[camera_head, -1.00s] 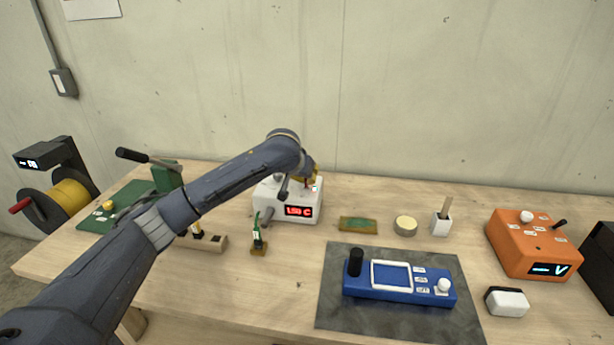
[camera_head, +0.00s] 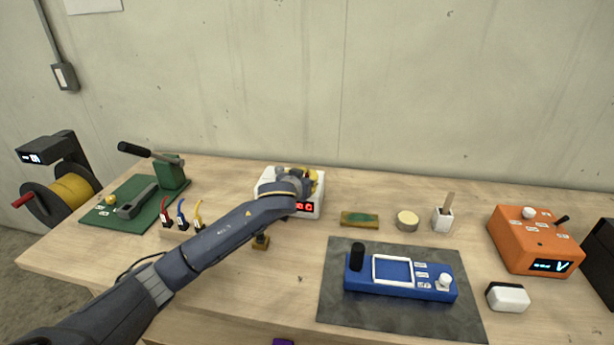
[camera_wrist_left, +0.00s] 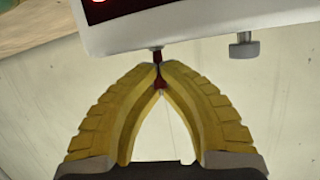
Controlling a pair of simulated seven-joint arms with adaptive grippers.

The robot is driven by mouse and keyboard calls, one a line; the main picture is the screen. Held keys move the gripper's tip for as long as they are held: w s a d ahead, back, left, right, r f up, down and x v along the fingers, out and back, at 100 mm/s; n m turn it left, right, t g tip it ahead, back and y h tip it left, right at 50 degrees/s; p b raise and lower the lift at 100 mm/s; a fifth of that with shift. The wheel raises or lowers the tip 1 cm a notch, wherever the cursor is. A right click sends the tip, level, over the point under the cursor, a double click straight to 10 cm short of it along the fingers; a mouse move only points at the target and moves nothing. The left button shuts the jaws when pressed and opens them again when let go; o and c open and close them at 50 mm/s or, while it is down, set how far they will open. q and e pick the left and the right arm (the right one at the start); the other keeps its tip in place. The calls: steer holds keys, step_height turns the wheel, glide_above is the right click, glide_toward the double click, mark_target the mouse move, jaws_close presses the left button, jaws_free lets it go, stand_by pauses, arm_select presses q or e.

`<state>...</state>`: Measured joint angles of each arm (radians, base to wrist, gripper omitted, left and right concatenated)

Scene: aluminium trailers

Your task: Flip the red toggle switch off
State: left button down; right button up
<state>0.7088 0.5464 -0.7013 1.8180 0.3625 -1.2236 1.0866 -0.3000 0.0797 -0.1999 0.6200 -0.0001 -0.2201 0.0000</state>
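The white box (camera_head: 318,211) with a red-lit display stands at the back middle of the bench. My left arm reaches across its front, and my left gripper (camera_head: 313,178) is at its top right, partly hidden by the wrist. In the left wrist view the box (camera_wrist_left: 190,22) appears upside down. The red toggle switch (camera_wrist_left: 159,82) sticks out of its edge between the yellow fingertips. My left gripper (camera_wrist_left: 159,68) is shut with its tips closed around the toggle. The toggle is hidden in the head view. My right gripper is not in view.
A grey knob (camera_wrist_left: 244,46) sits beside the toggle. A small green board (camera_head: 360,219), a round tin (camera_head: 407,221) and a brush holder (camera_head: 442,219) stand right of the box. A blue device (camera_head: 400,293) lies in front on a dark mat (camera_head: 340,315). Coloured-handled tools (camera_head: 181,216) stand left.

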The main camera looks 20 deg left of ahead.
arm_select(q)
steer(key=shift+r, duration=0.1)
stand_by(0.6)
steer(key=c, duration=1.5)
jaws_free()
steer(key=shift+s, duration=0.1)
steer(key=v, duration=1.1)
steer(key=shift+s, duration=0.35)
